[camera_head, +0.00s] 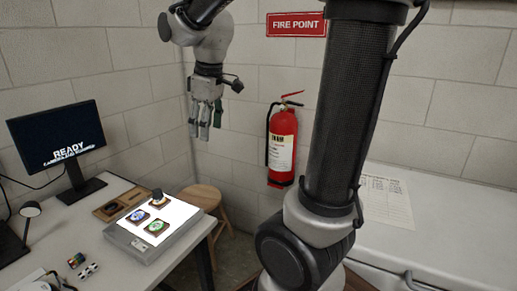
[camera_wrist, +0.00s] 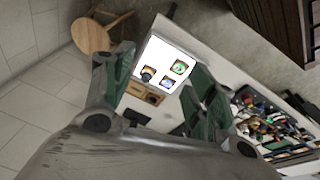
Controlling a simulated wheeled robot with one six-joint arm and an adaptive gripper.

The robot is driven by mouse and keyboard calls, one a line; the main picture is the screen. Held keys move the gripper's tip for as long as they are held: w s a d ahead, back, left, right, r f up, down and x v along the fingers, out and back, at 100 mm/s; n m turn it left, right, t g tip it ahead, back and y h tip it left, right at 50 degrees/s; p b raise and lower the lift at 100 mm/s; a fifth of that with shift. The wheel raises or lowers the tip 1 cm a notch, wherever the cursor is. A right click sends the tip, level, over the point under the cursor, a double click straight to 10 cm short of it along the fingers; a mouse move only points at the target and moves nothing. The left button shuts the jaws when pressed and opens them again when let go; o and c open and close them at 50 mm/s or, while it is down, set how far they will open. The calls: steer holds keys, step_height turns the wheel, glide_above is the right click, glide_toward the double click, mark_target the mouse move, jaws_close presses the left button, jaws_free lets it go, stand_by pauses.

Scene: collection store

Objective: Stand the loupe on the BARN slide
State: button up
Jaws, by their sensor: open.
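The loupe (camera_head: 157,195) is a small dark upright piece on the lit white light panel (camera_head: 183,212). It appears to stand on or over the back slide (camera_head: 165,204). A blue-toned slide (camera_head: 139,216) and a green-toned slide (camera_head: 156,228) lie bare in front of it. The slide labels are too small to read, so I cannot tell which is BARN. My gripper (camera_head: 205,128) is open and empty, high above and behind the panel. In the wrist view the loupe (camera_wrist: 148,73) shows between the open fingers, far below.
A brown wooden tray (camera_head: 120,204) lies beside the panel, near a monitor (camera_head: 58,140). Small coloured items (camera_head: 77,261) are at the table's front. A wooden stool (camera_head: 203,197) stands behind the table; a fire extinguisher (camera_head: 282,145) is on the wall.

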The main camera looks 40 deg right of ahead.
steer(key=s+d+f+m, duration=0.1)
steer(key=s+d+m, duration=0.1)
steer(key=s, duration=0.6)
steer(key=s+d+f+m+t, duration=0.1)
steer(key=s+m, duration=0.4)
steer(key=s, duration=0.4)
steer(key=shift+s+d+t, duration=0.25)
steer(key=shift+d+t, duration=0.05)
steer(key=shift+d, duration=0.1)
stand_by(0.7)
